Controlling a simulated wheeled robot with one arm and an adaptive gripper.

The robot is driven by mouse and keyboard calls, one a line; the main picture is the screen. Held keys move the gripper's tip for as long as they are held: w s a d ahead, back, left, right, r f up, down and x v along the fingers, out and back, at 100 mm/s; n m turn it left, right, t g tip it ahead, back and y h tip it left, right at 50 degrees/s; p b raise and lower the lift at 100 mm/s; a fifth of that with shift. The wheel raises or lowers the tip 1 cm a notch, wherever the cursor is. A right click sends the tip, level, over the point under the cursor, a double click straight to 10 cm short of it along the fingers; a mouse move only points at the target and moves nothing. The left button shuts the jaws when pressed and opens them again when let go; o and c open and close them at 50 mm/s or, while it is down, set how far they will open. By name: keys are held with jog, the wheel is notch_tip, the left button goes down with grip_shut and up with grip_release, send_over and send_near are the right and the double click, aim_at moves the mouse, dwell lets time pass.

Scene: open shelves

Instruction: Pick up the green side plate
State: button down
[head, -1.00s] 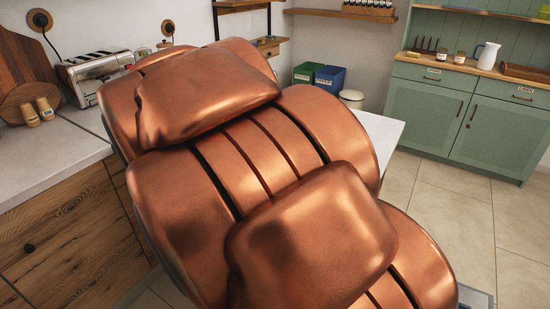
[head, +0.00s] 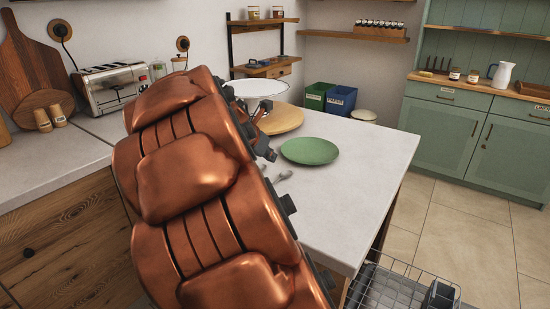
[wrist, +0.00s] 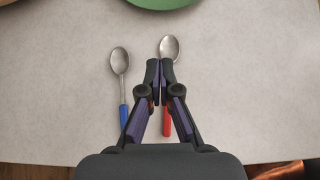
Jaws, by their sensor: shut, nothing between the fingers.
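The green side plate (head: 310,151) lies flat on the pale counter (head: 375,165), fully in sight in the head view. In the wrist view only the near edge of the green plate (wrist: 165,4) shows, at the top. My gripper (wrist: 159,68) is shut and empty, its fingertips together. In that view it lies below the plate and apart from it, above the counter, covering part of a red-handled spoon (wrist: 169,48). In the head view my copper arm hides most of the gripper.
A blue-handled spoon (wrist: 120,62) lies left of the red one. A round wooden board (head: 283,118) and a white dish (head: 255,88) stand behind and left of the plate. A wire basket (head: 405,288) is below the counter's near right. The counter right of the plate is clear.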

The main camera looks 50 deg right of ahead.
jog(key=x, duration=0.9)
jog(key=shift+d+r, duration=0.15)
jog(key=shift+d, duration=1.65)
jog(key=shift+w+p, duration=0.1)
jog(key=shift+p, duration=0.2)
